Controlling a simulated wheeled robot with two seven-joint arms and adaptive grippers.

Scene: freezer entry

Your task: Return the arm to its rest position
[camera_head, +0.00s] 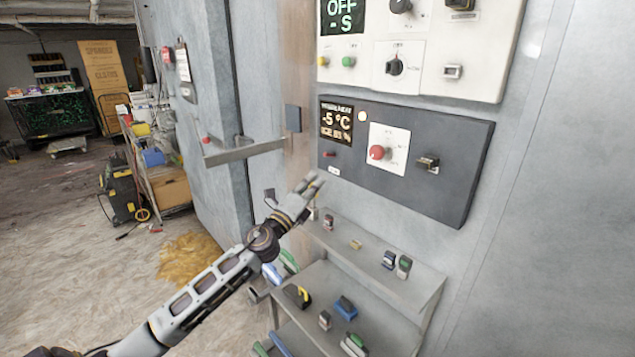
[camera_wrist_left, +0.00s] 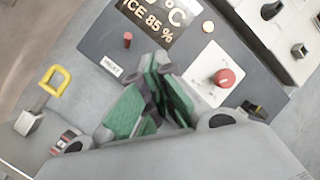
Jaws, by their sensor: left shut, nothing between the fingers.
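My left arm comes in from the lower left of the head view, and its gripper (camera_head: 306,187) is raised in front of the wall, at the left side of the dark control panel and above the metal shelf. The fingers are shut with nothing between them. In the left wrist view the green-padded fingers of my left gripper (camera_wrist_left: 160,72) are close together in front of the dark panel (camera_wrist_left: 105,40). The same dark panel (camera_head: 455,150) in the head view has a red knob (camera_head: 378,152) and a display (camera_head: 336,123) reading -5 °C. My right gripper is not in view.
A metal shelf (camera_head: 400,303) with small items stands below the panel. A white panel (camera_head: 490,50) is above it. A door handle bar (camera_head: 245,152) juts from the grey door at left. Open floor (camera_head: 70,230) lies left, beside a loaded cart (camera_head: 170,186).

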